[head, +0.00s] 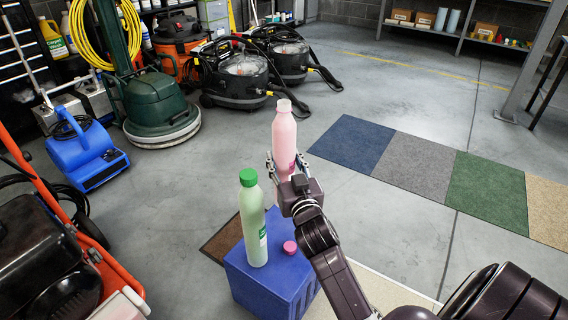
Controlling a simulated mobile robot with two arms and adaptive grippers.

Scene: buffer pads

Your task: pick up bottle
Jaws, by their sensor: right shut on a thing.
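A pink bottle (284,137) with an open neck is upright between the fingers of my right gripper (285,165). The gripper is shut on its lower part and holds it above and behind the blue box. A light green bottle (253,225) with a green cap stands upright on the blue box (264,283). A small pink cap (290,247) lies on the box top, to the right of the green bottle. My left gripper is not in view.
Green, grey, blue and tan mats (419,169) lie on the floor at the right. Floor machines, including a blue blower (85,152) and a green scrubber (158,108), stand at the left and back. Shelves (462,32) stand at the back right. The middle floor is clear.

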